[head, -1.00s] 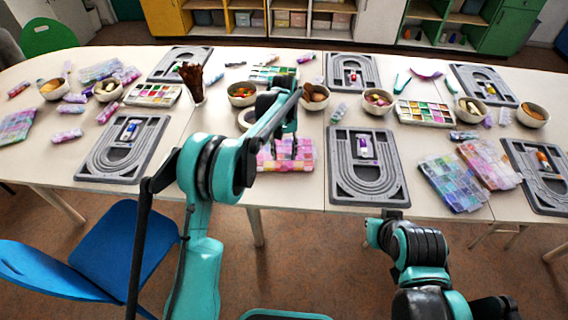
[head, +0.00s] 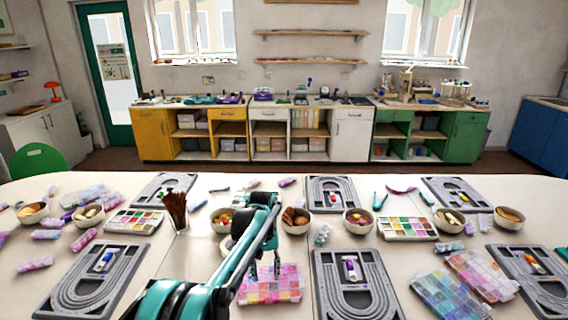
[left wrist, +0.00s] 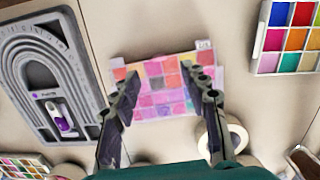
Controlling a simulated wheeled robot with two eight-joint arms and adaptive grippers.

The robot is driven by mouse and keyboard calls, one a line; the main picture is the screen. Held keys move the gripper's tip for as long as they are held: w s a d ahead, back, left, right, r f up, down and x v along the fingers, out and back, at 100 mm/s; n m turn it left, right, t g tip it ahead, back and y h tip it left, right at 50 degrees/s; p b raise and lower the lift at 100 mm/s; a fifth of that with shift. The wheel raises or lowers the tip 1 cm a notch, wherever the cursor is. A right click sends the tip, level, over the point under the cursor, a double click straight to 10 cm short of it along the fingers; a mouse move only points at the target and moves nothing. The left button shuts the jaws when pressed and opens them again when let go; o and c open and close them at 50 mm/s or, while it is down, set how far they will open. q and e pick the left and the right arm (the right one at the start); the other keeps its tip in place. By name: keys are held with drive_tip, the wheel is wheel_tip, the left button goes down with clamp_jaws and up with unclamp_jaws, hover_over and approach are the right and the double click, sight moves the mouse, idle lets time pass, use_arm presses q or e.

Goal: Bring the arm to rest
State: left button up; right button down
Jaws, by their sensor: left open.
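My left gripper (head: 265,270) is open above the pink bead box (head: 286,284) on the table. The left wrist view shows its two fingers (left wrist: 165,105) spread apart with nothing between them, and the pink box (left wrist: 160,85) lies below them. My left arm reaches forward from the bottom of the head view. My right gripper is not in view.
Grey bead boards (head: 325,283) lie along the white table, one holding a small purple-labelled bottle (head: 351,268). A brush cup (head: 178,213), bowls (head: 357,221) and a palette (head: 407,229) stand nearby. A roll of tape (left wrist: 233,136) is close to the gripper.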

use_arm(q)
drive_tip(key=s+a+r+t, duration=0.2)
drive_tip(key=s+a+r, duration=0.1)
drive_tip(key=s+r, duration=0.3)
drive_tip(key=s+a+r+t, duration=0.2)
drive_tip(key=s+a+r, duration=0.25)
drive_tip(key=s, duration=0.35)
drive_tip(key=s+a+f+t, duration=0.1)
drive_tip(key=s+f+t, duration=0.1)
drive_tip(key=s, duration=0.6)
drive_tip(key=s+a+f+m+t, duration=0.1)
drive_tip(key=s+a+f+t, duration=0.1)
drive_tip(key=s, duration=0.6)
drive_tip(key=shift+s+a+f, duration=0.2)
drive_tip(key=shift+s+f, duration=0.05)
drive_tip(key=shift+f, duration=0.2)
